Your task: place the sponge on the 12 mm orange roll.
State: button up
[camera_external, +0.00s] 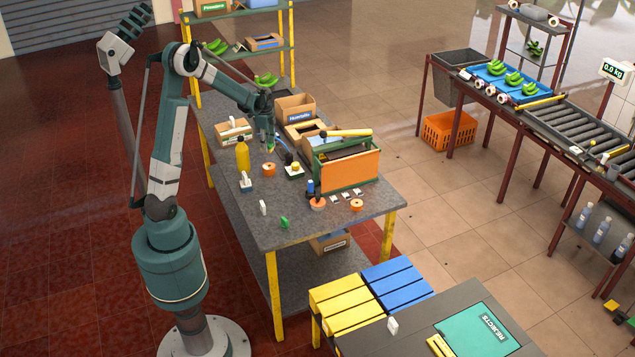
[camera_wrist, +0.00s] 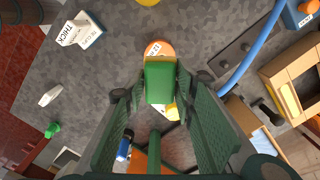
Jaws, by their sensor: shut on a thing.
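My gripper (camera_external: 268,140) is above the workbench, fingers pointing down. In the wrist view my gripper (camera_wrist: 158,88) is shut on the green sponge (camera_wrist: 160,82); a small part of the sponge (camera_external: 271,150) shows below the fingers in the external view. An orange roll (camera_external: 268,169) lies on the bench below it, apart from the sponge. In the wrist view this roll (camera_wrist: 158,48) is partly hidden behind the sponge; its white label is too small to read. Two more orange rolls (camera_external: 357,205) and (camera_external: 317,205) lie nearer the front edge. I cannot tell which is 12 mm.
A yellow bottle (camera_external: 243,155) stands left of the roll. A white box marked THICK (camera_wrist: 75,30) stands nearby. A toolbox with an orange side (camera_external: 350,170) and cardboard boxes (camera_external: 296,107) stand to the right and back. A blue cable (camera_wrist: 250,50) runs close by.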

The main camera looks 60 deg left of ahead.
jog(key=shift+f, duration=0.15)
send_over(269, 166)
jog(key=shift+s+f, duration=0.1)
jog(key=shift+f, duration=2.8)
jog(key=shift+f, duration=2.05)
jog(key=shift+f, duration=0.15)
jog(key=o, duration=0.8)
jog(key=shift+r, duration=6.15)
